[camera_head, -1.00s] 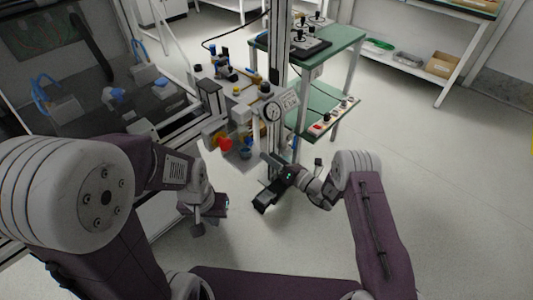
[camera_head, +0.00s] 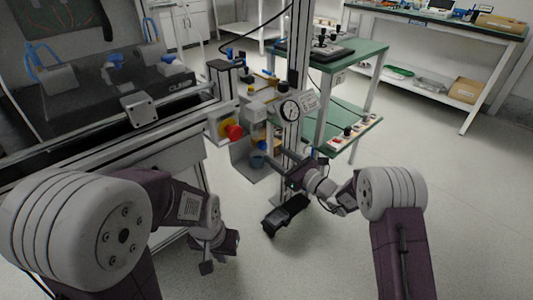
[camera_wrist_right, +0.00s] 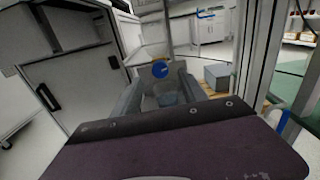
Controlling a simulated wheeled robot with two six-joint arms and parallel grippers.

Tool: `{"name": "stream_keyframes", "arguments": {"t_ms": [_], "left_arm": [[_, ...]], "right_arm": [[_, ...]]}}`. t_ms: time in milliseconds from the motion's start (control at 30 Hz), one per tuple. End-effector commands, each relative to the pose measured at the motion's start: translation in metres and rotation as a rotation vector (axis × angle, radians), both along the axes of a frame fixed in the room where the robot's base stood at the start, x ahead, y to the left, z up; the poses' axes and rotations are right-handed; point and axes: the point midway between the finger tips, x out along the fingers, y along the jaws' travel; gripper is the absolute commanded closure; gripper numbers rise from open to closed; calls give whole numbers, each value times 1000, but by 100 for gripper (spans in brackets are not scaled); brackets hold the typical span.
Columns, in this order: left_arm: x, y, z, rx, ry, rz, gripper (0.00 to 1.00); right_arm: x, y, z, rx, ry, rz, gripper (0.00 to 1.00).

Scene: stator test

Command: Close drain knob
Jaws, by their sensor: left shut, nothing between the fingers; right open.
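The drain knob, a round blue knob (camera_wrist_right: 160,69), faces me in the right wrist view, with a yellow part just behind it. My right gripper (camera_wrist_right: 159,84) is open, and its two grey fingers reach forward on either side of the knob. I cannot tell whether they touch it. In the head view my right gripper (camera_head: 293,162) is beside the gauge column, and the knob is hard to make out there. My left gripper (camera_head: 216,252) is shut and empty, low at centre left, away from the station.
A green two-level table (camera_head: 345,62) stands right. The floor at right is clear.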

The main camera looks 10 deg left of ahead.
Motion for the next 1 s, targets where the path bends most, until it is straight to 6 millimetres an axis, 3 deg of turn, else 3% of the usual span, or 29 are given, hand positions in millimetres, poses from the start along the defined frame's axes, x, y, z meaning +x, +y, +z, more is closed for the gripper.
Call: {"name": "stream_keyframes", "arguments": {"t_ms": [33,233,600,800,1000], "left_arm": [[0,0,-11,0,0,0,100],[0,0,-24,0,0,0,100],[0,0,-26,0,0,0,100],[0,0,-26,0,0,0,100],[0,0,-13,0,1,0,100]], "right_arm": [[6,10,-6,0,-5,3,50],[29,37,-4,0,-1,1,50],[36,46,-1,0,2,0,50],[36,46,-1,0,1,0,100],[36,46,3,59,79,0,100]]}}
